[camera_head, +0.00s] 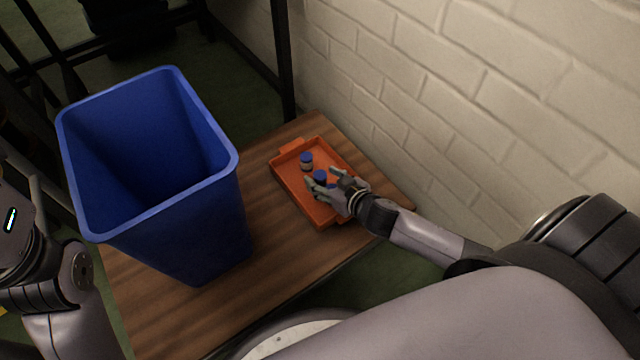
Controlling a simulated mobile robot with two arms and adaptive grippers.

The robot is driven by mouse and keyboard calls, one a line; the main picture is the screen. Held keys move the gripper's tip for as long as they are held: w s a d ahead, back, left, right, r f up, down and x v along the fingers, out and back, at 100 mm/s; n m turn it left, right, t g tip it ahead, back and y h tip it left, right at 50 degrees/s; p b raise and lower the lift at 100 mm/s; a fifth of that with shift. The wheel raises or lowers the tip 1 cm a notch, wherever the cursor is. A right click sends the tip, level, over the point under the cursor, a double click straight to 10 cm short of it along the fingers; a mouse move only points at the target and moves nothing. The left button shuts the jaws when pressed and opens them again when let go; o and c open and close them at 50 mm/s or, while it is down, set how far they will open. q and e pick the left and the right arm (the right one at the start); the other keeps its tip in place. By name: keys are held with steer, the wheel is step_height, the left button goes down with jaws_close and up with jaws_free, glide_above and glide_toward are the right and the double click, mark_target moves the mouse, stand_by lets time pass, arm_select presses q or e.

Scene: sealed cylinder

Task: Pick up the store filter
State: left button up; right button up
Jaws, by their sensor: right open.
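Small blue-capped cylinders, which may be the filters, stand in an orange tray (282,176) on the wooden table. One cylinder (307,160) with a grey lower body stands clear near the tray's back. Another blue-topped cylinder (320,176) is close to the fingers of my right gripper and partly hidden by them. My right gripper (318,188) is over the tray with its fingers open around or beside this cylinder; I cannot tell whether they touch. My left arm shows at the left edge, but its gripper is out of the picture.
A tall empty blue bin (190,215) stands on the wooden table (270,258) left of the tray. A white brick wall (430,90) runs close along the right side. A black post (284,60) rises behind the table. Bare tabletop lies between bin and tray.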

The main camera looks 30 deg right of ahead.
steer(key=shift+w+f, duration=0.2)
steer(key=shift+w, duration=0.2)
steer(key=c, duration=1.2)
steer(key=shift+o, duration=0.2)
steer(key=shift+r, duration=0.15)
